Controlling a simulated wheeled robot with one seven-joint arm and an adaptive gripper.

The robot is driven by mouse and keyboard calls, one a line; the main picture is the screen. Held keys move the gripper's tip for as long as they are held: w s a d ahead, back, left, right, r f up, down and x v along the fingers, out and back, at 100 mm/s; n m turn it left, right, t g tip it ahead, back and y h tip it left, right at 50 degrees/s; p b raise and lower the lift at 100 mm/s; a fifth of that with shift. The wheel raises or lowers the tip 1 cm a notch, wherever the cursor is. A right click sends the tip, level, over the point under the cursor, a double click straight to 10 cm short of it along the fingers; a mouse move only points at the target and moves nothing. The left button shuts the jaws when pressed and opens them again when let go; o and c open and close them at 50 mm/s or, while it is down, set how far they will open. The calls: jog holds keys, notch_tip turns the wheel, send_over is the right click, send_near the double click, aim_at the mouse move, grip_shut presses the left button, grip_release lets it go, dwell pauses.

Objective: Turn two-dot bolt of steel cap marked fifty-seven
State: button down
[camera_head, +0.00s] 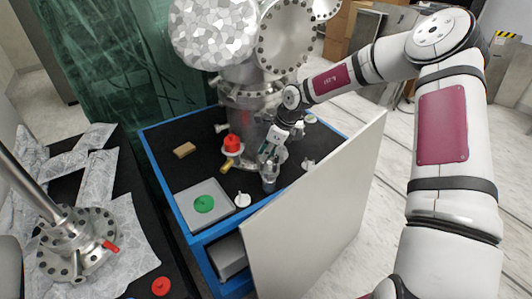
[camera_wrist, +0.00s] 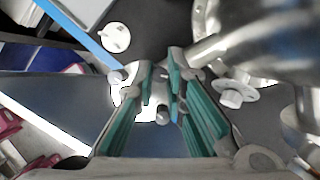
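My gripper (camera_head: 272,157) points down over the dark table of the blue-edged cart. A small steel cap (camera_head: 269,182) stands just under its fingertips. In the wrist view my gripper (camera_wrist: 161,72) has its teal-padded fingers apart, with a gap between them. A bright metal piece, seemingly that cap, lies beyond and partly behind the fingers. One bolt (camera_wrist: 163,115) shows between the fingers and another bolt (camera_wrist: 116,77) shows at the left. The fingers hide part of the cap. I cannot read any number or dots. Whether a finger touches a bolt is unclear.
A white round cap (camera_head: 243,200) and a grey tray (camera_head: 188,207) with a green disc lie to the left. A red-topped valve (camera_head: 232,145) and the large steel chamber (camera_head: 255,97) stand close behind. Another small flanged cap (camera_head: 308,164) is at right, near the pale panel (camera_head: 315,215).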

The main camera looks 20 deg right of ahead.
jog(key=shift+s+m, duration=0.1)
jog(key=shift+m, duration=0.2)
jog(key=m+t+p, duration=0.1)
jog(key=m+p, duration=0.1)
jog(key=shift+a+r+m+h, duration=0.1)
jog(key=shift+m+h, duration=0.2)
jog(key=shift+h, duration=0.1)
jog(key=shift+m+t+h+p, duration=0.4)
jog(key=shift+m+h+p, duration=0.4)
jog(key=shift+m, duration=1.3)
jog(key=c, duration=1.9)
grip_release()
